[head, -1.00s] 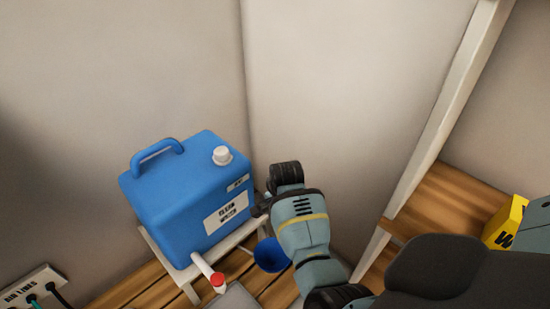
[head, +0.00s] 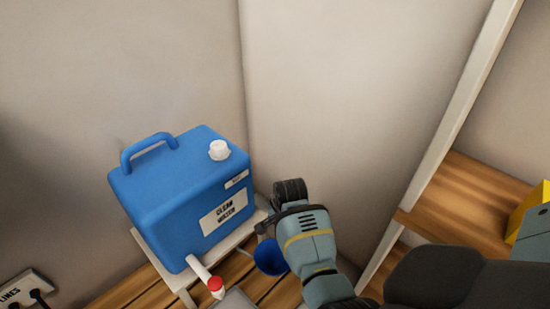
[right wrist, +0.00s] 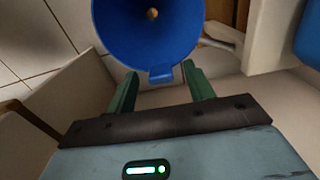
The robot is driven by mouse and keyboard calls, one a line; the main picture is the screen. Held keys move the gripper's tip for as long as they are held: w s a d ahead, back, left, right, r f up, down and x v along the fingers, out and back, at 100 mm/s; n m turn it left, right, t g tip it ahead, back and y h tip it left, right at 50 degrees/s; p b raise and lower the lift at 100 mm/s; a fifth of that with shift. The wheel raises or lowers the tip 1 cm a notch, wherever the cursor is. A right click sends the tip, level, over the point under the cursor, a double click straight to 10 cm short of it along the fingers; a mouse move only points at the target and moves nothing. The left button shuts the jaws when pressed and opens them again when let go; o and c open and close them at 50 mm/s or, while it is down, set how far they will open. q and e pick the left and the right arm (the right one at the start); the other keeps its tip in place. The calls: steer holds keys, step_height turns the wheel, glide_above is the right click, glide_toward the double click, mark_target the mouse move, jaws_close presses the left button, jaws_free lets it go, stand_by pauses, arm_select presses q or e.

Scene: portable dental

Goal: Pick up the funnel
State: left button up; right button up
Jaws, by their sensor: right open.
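The blue funnel (head: 270,257) sits low beside the water container, partly covered by my right arm in the head view. In the right wrist view the funnel (right wrist: 150,35) fills the top middle, its small hole showing and a short tab on its near rim. My right gripper (right wrist: 160,78) is open, with its two green fingers on either side of that tab. I cannot tell whether they touch it. In the head view the right gripper (head: 264,222) is small and partly hidden by its own wrist. My left gripper is not in view.
A blue water container (head: 185,195) with a white cap and a red-tipped tap (head: 215,284) stands on a white stand (head: 158,255) to the left. A white upright post (head: 440,140) and a wooden shelf (head: 465,210) are on the right. Walls close in behind.

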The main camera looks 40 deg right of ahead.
jaws_close()
stand_by(0.3)
steer(key=shift+r, duration=0.15)
